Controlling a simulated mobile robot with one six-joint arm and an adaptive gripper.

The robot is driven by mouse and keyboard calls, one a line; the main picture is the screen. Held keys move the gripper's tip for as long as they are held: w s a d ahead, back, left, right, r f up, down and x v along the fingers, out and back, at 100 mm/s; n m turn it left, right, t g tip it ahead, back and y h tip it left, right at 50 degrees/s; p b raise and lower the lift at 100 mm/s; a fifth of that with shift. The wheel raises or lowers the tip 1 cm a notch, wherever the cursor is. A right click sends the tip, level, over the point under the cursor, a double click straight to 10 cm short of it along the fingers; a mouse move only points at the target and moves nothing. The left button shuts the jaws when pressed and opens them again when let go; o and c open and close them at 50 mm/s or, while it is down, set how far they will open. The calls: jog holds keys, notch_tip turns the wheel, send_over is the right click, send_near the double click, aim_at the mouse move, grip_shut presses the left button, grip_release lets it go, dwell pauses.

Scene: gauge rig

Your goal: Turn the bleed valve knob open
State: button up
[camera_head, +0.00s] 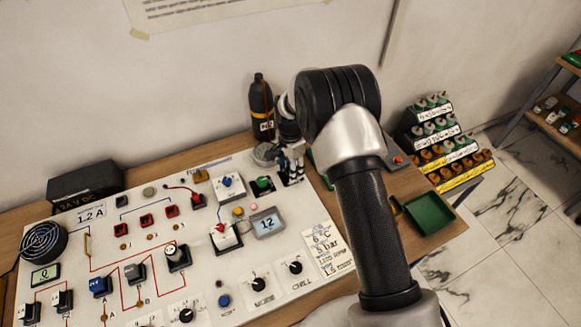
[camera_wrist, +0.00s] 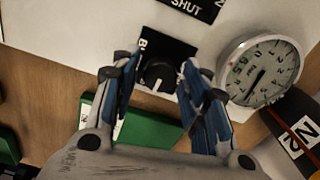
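The bleed valve knob (camera_wrist: 158,75) is black with a white pointer mark. It sits on a black plate whose label is mostly covered, with only its first letter showing. In the wrist view my gripper (camera_wrist: 157,68) has one blue-padded finger on each side of the knob, with a narrow gap showing on both sides. The fingers look open around it; contact is not clear. In the head view my gripper (camera_head: 291,178) points down at the panel's back right corner, and the knob is hidden there.
A round dial gauge (camera_wrist: 262,70) stands close to the right finger. A black N2 bottle (camera_head: 260,105) stands behind the panel (camera_head: 70,235). A green object (camera_wrist: 150,130) lies on the wooden bench near the fingers. A green tray (camera_head: 428,213) sits at right.

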jog(key=c, duration=0.8)
jog(key=shift+n, duration=0.3)
jog(key=n+b, duration=0.1)
jog(key=n, duration=0.2)
jog(key=shift+n, duration=0.3)
jog(key=n, duration=0.4)
jog(key=shift+b, duration=0.3)
jog(key=n, duration=0.9)
jog(key=shift+n+b, duration=0.3)
jog(key=shift+b, duration=0.05)
